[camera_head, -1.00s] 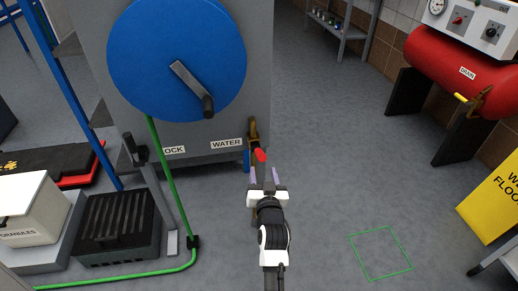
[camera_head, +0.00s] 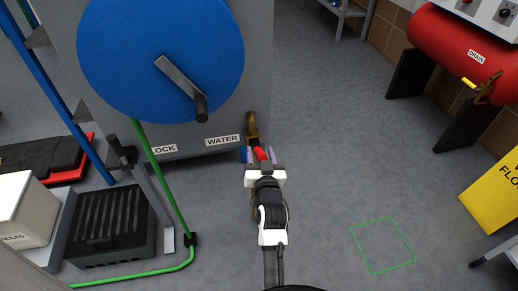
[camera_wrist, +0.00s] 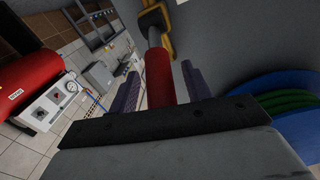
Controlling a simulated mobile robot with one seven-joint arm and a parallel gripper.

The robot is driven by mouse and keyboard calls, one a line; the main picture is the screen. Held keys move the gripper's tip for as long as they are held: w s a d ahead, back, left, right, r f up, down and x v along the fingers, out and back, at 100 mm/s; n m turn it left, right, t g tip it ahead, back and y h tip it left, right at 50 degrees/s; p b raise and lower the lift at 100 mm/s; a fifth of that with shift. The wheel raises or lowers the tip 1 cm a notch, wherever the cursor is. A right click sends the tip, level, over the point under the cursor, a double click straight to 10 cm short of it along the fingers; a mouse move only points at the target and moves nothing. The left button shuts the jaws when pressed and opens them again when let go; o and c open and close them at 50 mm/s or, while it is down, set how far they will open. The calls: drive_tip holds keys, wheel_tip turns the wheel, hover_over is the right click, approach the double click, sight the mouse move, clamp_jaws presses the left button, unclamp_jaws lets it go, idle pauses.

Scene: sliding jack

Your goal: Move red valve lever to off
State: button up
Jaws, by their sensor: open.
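The red valve lever (camera_head: 260,153) sticks out from a brass valve (camera_head: 252,128) beside the WATER label on the grey cabinet. In the wrist view the red lever (camera_wrist: 159,78) is a red grip on a grey stem, running from the brass valve body (camera_wrist: 158,20) down between my fingers. My gripper (camera_head: 259,156) is open, with one purple finger on each side of the lever. In the wrist view my gripper (camera_wrist: 160,88) shows gaps beside the lever, the right one narrower. The lever's near end is hidden behind the gripper's dark edge.
A large blue wheel (camera_head: 130,50) with a grey crank handle is on the cabinet. A green hose (camera_head: 165,180) runs down to the floor at left. A red tank (camera_head: 455,50) and a yellow sign (camera_head: 495,198) stand at right. The floor between is clear.

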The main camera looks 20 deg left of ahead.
clamp_jaws()
idle(0.4)
drive_tip(key=shift+r, duration=0.1)
